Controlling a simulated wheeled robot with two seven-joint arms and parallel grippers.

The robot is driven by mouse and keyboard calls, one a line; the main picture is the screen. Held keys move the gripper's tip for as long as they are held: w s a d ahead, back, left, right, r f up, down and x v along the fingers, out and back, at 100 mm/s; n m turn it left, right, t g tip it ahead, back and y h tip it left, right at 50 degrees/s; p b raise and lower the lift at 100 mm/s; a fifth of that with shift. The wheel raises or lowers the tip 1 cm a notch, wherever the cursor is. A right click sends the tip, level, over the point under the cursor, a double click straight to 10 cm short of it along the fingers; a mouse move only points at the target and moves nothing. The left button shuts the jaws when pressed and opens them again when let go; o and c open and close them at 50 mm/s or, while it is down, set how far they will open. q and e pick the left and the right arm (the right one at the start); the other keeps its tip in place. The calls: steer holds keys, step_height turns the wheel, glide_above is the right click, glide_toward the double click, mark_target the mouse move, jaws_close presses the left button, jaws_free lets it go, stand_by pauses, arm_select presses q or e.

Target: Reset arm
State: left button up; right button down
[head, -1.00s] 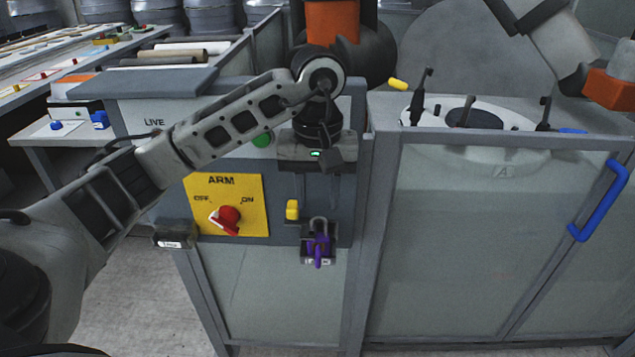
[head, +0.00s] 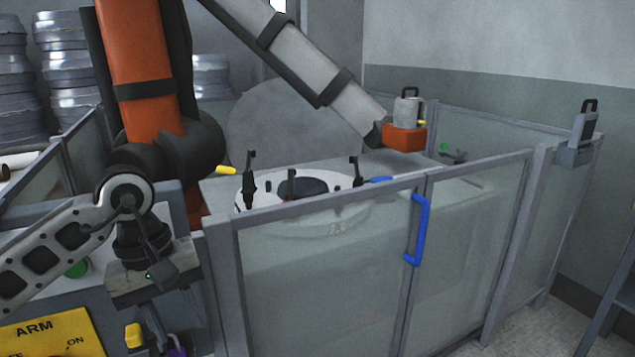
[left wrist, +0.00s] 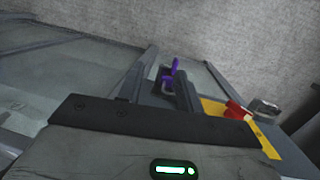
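A yellow ARM switch plate (head: 50,338) shows at the lower left of the head view, cut off by the frame. Its red knob (left wrist: 237,110) shows in the left wrist view. A purple padlock (left wrist: 172,73) hangs near the plate. My right gripper is out of view.
Glazed fence panels enclose the industrial arm and a round white mould (head: 300,190). The gate has a blue handle (head: 416,230). A grey box with a black handle (head: 580,130) sits on the fence at right. Open floor (head: 500,335) lies at lower right.

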arm_select(q)
steer(key=s+d+f+n+g+h, duration=0.1)
steer(key=s+d+f+h, duration=0.15)
steer(key=d, duration=0.35)
steer(key=s+d+f+n+g+h, duration=0.1)
steer(key=s+d+h, duration=0.1)
steer(key=d+h, duration=0.3)
steer(key=s+d+r+n+t+h, duration=0.2)
steer(key=d+r+n+h, duration=0.5)
steer(key=d+n+h, duration=0.55)
steer(key=w+a+f+n+t+y, duration=0.4)
steer(key=n+t, duration=0.5)
steer(key=n, duration=0.7)
steer(key=w+a+f+n+t+y, duration=0.1)
steer(key=a+f+n+t+y, duration=0.2)
steer(key=a+n+t+y, duration=0.85)
steer(key=s+f+n+g+y, duration=0.1)
steer(key=s+f+n+g, duration=0.3)
steer(key=f+n, duration=0.6)
steer(key=s+f+n+g+y, duration=0.2)
steer(key=s+f+n+g, duration=0.3)
steer(key=f+n, duration=0.5)
steer(key=shift+s+d+f+n, duration=0.15)
steer(key=shift+s+d+n, duration=0.3)
steer(key=shift+s, duration=0.6)
steer(key=shift+s+g, duration=0.1)
steer(key=shift+g, duration=0.15)
